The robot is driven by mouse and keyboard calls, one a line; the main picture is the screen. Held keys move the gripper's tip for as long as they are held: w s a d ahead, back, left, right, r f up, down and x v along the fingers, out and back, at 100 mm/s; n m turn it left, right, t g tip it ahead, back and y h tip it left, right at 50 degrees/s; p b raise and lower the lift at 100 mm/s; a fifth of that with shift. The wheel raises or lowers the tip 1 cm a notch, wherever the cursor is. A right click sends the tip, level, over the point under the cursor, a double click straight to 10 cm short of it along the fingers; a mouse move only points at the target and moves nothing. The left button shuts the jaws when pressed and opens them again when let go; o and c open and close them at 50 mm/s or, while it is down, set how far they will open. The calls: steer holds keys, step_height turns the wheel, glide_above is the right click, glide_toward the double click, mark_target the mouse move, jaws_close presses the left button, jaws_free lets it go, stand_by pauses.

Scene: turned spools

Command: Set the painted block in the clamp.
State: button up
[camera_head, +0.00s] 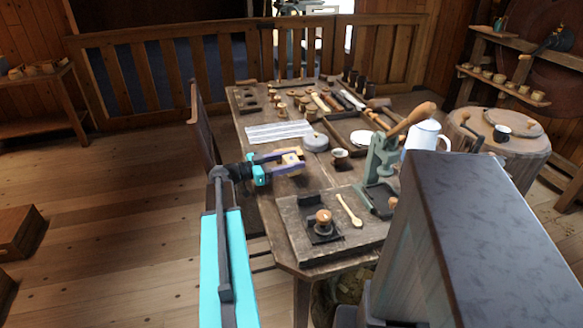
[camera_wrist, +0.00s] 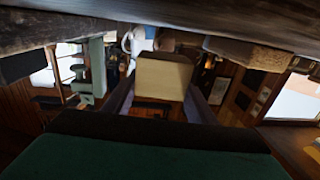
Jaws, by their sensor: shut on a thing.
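My gripper (camera_head: 294,160) is shut on a cream-coloured block (camera_head: 290,158), held over the left part of the workbench in the head view. In the wrist view the block (camera_wrist: 163,82) sits between the two dark fingers, its plain cream face towards the camera. Whatever paint is on its other faces is hidden. A small black fixture with an upright plate and a round wooden knob, which looks like the clamp (camera_head: 311,217), stands on a board at the near end of the bench. The block is apart from it, farther back and to the left.
A green lever press (camera_head: 381,160) with a wooden handle stands right of the block. A wooden spoon (camera_head: 349,211) lies beside the clamp. A striped cloth (camera_head: 279,132), a grey round tin (camera_head: 315,142) and a cup (camera_head: 340,157) lie behind. A white jug (camera_head: 426,138) stands farther right.

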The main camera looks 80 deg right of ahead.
step_height(320, 180, down, 2)
steer(key=shift+f, duration=0.1)
steer(key=shift+f+b, duration=0.5)
steer(key=shift+f+b, duration=0.15)
steer(key=shift+b, duration=0.2)
steer(key=o, duration=1.1)
steer(key=shift+p, duration=1.15)
steer(key=shift+w+a, duration=0.15)
steer(key=shift+w, duration=0.15)
steer(key=shift+b+v, duration=0.85)
steer(key=shift+v, duration=2.6)
steer(key=shift+s, duration=0.1)
